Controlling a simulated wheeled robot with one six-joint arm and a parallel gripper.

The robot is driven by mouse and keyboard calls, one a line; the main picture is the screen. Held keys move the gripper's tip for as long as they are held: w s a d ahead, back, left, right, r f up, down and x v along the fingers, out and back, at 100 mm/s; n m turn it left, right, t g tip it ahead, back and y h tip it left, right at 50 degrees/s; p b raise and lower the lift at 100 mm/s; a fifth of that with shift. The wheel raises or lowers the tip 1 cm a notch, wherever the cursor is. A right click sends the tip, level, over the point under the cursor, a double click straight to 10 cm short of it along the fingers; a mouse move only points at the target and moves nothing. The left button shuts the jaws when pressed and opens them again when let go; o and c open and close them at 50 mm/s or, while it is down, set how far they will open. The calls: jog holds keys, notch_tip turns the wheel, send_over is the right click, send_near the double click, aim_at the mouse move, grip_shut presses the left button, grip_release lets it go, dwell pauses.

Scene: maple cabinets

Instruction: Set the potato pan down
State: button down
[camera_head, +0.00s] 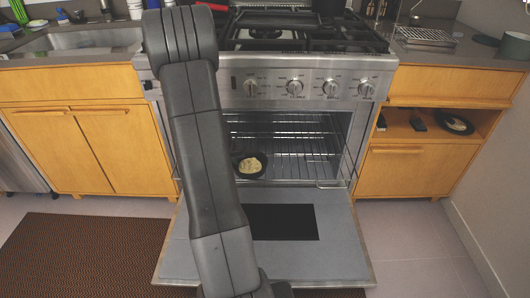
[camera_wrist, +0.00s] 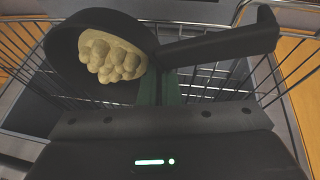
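The potato pan (camera_head: 249,168) is a small dark pan with pale yellow potatoes, seen inside the open oven at the rack's left side, partly behind my arm. In the wrist view the pan (camera_wrist: 68,62) is at upper left, potatoes (camera_wrist: 112,58) in it, and its dark handle (camera_wrist: 225,42) runs right. My gripper (camera_wrist: 160,88) has its fingers close together at the handle's base and appears shut on it. The gripper is hidden in the head view. The pan is at the wire rack (camera_head: 300,150); I cannot tell whether it touches the bars.
The oven door (camera_head: 340,235) is folded down in front, with a dark window (camera_head: 282,222). The stove (camera_head: 290,45) is above. A dark plate or pan (camera_head: 455,123) sits in the open shelf at right. The rack to the pan's right looks empty.

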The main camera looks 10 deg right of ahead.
jog(key=shift+w+d+f, duration=0.1)
jog(key=shift+f, duration=0.5)
jog(key=w+d+p, duration=0.1)
jog(key=w+d, duration=0.2)
jog(key=w, duration=0.2)
jog(key=w+d+p, duration=0.2)
jog(key=w+d, duration=0.1)
jog(key=w, duration=0.2)
jog(key=w+d+p, duration=0.2)
jog(key=w+d, duration=0.1)
jog(key=w, duration=0.2)
jog(key=shift+d, duration=0.2)
jog(key=shift+w, duration=0.1)
jog(key=shift+f, duration=1.7)
jog(key=shift+f+b, duration=0.2)
jog(key=shift+b, duration=0.1)
jog(key=c, duration=1.6)
grip_release()
jog(key=shift+c, duration=0.2)
jog(key=shift+r, duration=0.1)
